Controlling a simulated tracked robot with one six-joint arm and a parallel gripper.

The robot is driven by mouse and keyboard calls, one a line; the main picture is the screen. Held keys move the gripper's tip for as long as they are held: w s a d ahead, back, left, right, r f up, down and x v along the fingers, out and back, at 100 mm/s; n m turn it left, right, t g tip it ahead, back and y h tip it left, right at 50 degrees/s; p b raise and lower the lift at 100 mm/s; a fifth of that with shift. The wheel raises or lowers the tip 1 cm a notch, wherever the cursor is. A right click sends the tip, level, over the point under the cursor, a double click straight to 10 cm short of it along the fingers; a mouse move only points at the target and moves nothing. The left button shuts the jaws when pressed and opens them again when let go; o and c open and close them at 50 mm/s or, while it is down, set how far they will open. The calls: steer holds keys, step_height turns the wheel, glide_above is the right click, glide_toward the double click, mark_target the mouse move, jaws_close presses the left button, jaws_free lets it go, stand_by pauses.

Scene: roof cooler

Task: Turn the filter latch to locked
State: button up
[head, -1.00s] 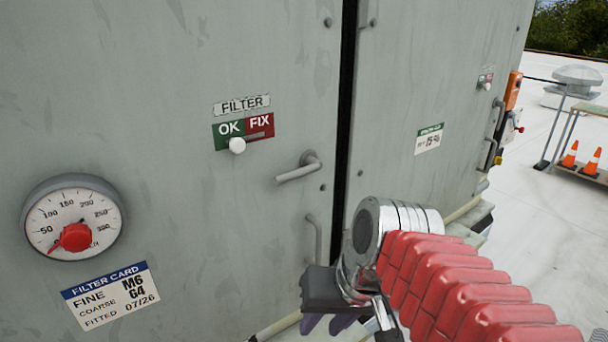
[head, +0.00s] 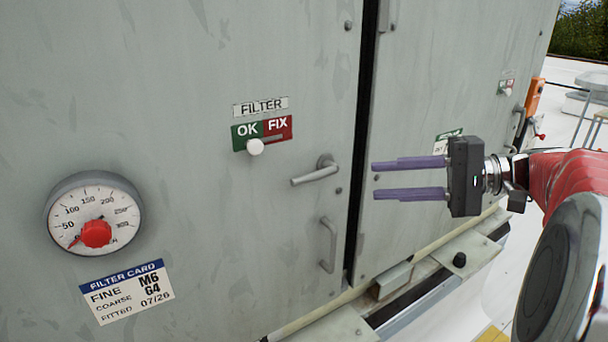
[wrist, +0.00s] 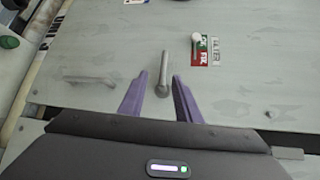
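The filter latch (head: 315,173) is a grey metal lever on the left cabinet door, close to the dark door gap. Its free end points left and slightly down from its pivot. My gripper (head: 373,180) is open and empty, to the right of the latch. Its two purple fingers point left toward the lever, one above the other, apart from it. In the wrist view the latch (wrist: 165,68) appears between and beyond the fingertips of my gripper (wrist: 158,80).
Above the latch are a FILTER label (head: 261,107), an OK/FIX plate (head: 278,127) and a white knob (head: 255,147) at the OK side. A fixed pull handle (head: 328,245) sits below. A round gauge (head: 94,218) and a filter card (head: 127,291) are at left.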

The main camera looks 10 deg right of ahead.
mark_target(315, 179)
steer(key=shift+d+r, duration=0.35)
steer(key=shift+d, duration=0.1)
steer(key=x, duration=1.4)
steer(key=shift+r, duration=0.2)
steer(key=shift+c, duration=0.3)
jaws_close()
